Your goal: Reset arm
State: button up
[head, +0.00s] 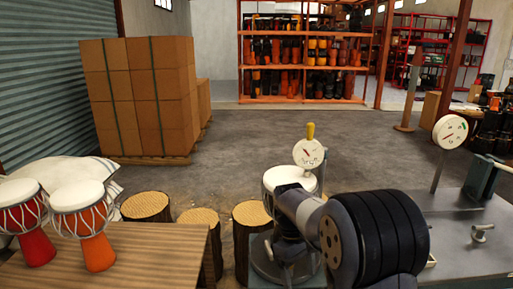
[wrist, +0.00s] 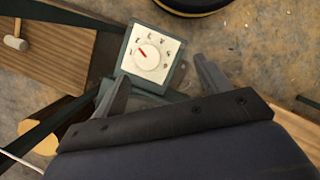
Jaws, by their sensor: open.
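In the wrist view my gripper (wrist: 162,84) shows its two grey fingers spread wide apart, with nothing between them. Just past the fingertips is a square grey box with a white dial (wrist: 153,53) and a red pointer. In the head view my dark, ribbed arm (head: 385,240) fills the lower right foreground. The gripper's fingers cannot be made out there. A drum with a white head (head: 285,180) stands just behind the arm, partly hidden, with a round gauge (head: 310,152) and a yellow knob above it.
Two red-and-white goblet drums (head: 90,225) stand on a wooden table (head: 150,255) at left, beside stump stools (head: 197,217). A metal bench (head: 460,235) with a gauge on a post (head: 450,132) is at right. Stacked boxes (head: 140,95) stand behind. The middle floor is clear.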

jog(key=s+r+m+y+p, duration=0.1)
jog(key=s+r, duration=0.2)
jog(key=s, duration=0.2)
jog(key=shift+r+m+y+p, duration=0.15)
jog(key=shift+m+y+p, duration=0.2)
jog(key=shift+m+y, duration=0.05)
